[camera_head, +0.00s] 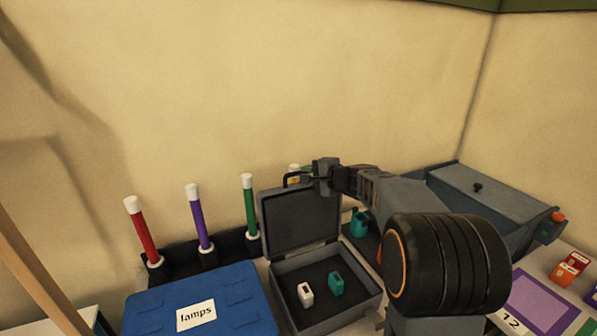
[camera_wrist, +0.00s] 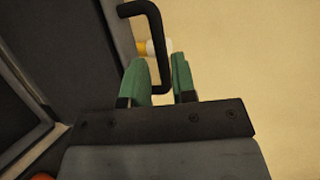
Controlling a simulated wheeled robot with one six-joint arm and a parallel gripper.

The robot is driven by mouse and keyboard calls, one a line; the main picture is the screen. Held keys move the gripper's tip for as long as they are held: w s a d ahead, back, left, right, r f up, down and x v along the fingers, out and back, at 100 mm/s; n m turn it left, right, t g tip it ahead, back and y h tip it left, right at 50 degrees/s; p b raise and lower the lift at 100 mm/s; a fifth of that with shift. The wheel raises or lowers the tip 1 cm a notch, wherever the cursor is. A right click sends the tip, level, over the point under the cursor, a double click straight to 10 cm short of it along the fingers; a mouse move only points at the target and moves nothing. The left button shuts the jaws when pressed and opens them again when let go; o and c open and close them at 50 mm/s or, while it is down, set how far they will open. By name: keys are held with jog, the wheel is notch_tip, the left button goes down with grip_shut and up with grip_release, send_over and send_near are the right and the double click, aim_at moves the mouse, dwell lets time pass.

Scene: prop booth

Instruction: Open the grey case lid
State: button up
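The grey case (camera_head: 325,323) stands on the table with its lid (camera_head: 300,222) raised, close to upright. The black handle (camera_head: 291,179) is at the lid's top edge. My gripper (camera_head: 311,172) is at this handle, above the lid. In the wrist view, the handle (camera_wrist: 155,35) runs down between the two green fingers of my gripper (camera_wrist: 161,80), which sit close on both sides of it. The exact contact is partly hidden.
A blue box (camera_head: 245,300) labelled "lamps" is left of the case. Red (camera_head: 146,237), purple (camera_head: 199,222) and green (camera_head: 249,210) wands stand behind. A teal item (camera_head: 358,225) and a grey box (camera_head: 490,195) are at right. The wall is close behind the lid.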

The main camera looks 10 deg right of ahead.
aim_at(300, 173)
jog(key=shift+p+x, duration=0.4)
jog(key=shift+x, duration=1.85)
grip_shut()
